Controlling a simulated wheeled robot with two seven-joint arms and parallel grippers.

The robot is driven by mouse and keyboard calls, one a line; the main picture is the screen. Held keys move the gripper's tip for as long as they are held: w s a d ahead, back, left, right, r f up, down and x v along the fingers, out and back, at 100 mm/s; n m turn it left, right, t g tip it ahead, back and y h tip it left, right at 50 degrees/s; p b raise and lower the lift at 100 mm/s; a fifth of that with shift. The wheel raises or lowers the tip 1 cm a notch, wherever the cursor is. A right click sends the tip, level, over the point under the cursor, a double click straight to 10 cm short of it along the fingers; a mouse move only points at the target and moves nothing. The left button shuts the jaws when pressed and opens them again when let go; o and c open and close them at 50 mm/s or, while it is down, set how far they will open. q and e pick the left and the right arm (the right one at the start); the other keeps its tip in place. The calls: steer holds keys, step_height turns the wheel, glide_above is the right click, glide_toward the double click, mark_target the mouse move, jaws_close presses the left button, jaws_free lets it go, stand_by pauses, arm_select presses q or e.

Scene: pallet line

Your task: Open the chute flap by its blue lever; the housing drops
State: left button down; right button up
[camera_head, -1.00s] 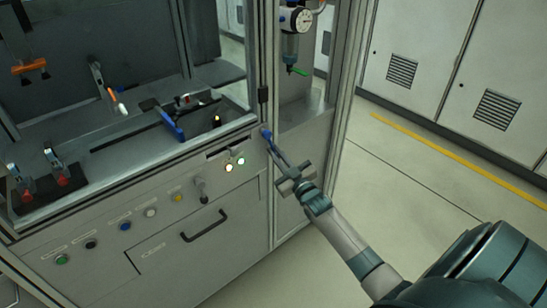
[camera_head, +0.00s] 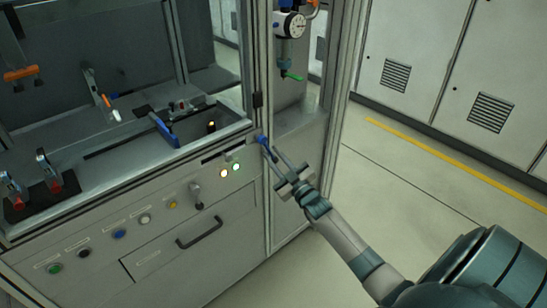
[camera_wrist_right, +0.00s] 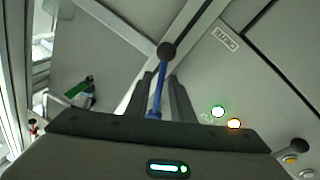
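The blue lever (camera_head: 262,140) sits at the front right corner of the machine. In the right wrist view the lever (camera_wrist_right: 157,95) has a blue shaft and a dark round knob. My right gripper (camera_head: 273,152) is at the lever, its fingers apart. In the right wrist view the shaft runs between the two fingers (camera_wrist_right: 162,76), with a gap visible on both sides. A chute label (camera_wrist_right: 227,40) is on the panel beside the lever. I cannot tell the flap's position or clearly pick out the housing. My left gripper is out of view.
A corner post (camera_head: 262,70) stands left of a gauge (camera_head: 291,24). The floor (camera_head: 410,175) on the right is clear.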

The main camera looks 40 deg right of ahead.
steer(key=shift+s, duration=0.1)
stand_by(0.3)
